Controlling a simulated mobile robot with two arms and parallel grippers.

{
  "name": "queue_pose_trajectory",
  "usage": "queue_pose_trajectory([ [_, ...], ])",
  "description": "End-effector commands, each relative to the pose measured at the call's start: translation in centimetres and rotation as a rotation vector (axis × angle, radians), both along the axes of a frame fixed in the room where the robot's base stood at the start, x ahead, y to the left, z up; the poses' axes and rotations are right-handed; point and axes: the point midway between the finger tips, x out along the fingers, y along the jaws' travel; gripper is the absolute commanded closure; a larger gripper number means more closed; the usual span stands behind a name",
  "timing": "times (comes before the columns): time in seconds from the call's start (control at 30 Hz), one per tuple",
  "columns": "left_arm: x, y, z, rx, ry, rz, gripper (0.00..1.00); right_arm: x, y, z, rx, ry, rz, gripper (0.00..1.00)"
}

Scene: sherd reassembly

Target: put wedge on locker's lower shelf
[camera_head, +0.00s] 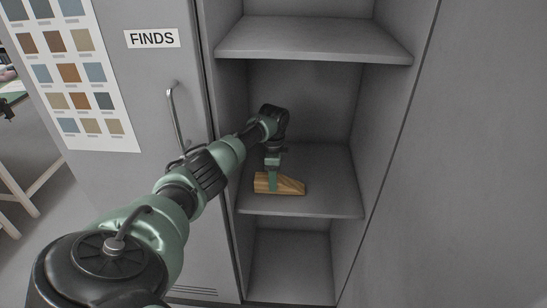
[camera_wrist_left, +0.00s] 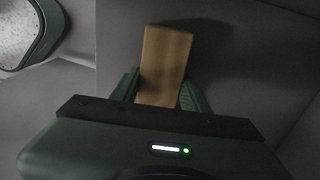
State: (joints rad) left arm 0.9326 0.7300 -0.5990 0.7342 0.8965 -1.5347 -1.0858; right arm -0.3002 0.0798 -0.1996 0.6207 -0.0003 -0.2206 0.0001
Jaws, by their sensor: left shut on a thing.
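The wooden wedge (camera_head: 284,185) is light brown with a sloped right end. It is at the locker's lower shelf (camera_head: 325,208), near the front edge. My left gripper (camera_head: 273,186) reaches into the locker from the left and is shut on the wedge from above. In the left wrist view the wedge (camera_wrist_left: 165,62) sits between the two green fingers (camera_wrist_left: 158,92). I cannot tell whether the wedge's underside touches the shelf. My right gripper is not in view.
An upper shelf (camera_head: 312,48) is above my left arm. The locker's side walls bound the space, and the lower shelf is bare to the right of the wedge. A closed door with a FINDS label (camera_head: 152,38) and a handle (camera_head: 178,112) stands to the left.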

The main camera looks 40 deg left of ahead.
Motion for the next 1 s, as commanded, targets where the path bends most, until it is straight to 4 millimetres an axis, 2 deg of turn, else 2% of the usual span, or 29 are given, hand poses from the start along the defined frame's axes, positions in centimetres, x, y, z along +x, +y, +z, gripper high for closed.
queue_pose_trajectory([
  [0.07,0.0,0.0,-0.4,0.0,0.0,0.0,1.0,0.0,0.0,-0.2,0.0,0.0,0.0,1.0],
  [0.1,0.0,0.0,-0.3,0.0,0.0,0.0,0.47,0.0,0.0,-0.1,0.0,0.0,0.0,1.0],
  [0.17,0.0,0.0,-0.3,0.0,0.001,0.0,0.33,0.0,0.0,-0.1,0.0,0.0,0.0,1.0],
  [0.6,0.0,0.0,0.3,-0.001,0.001,-0.001,0.33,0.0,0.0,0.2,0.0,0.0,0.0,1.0],
  [0.77,0.0,0.0,2.1,-0.001,0.001,-0.001,0.33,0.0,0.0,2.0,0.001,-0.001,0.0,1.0],
  [1.0,0.0,0.0,6.5,-0.001,0.001,-0.001,0.33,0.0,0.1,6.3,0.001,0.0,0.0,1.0],
])
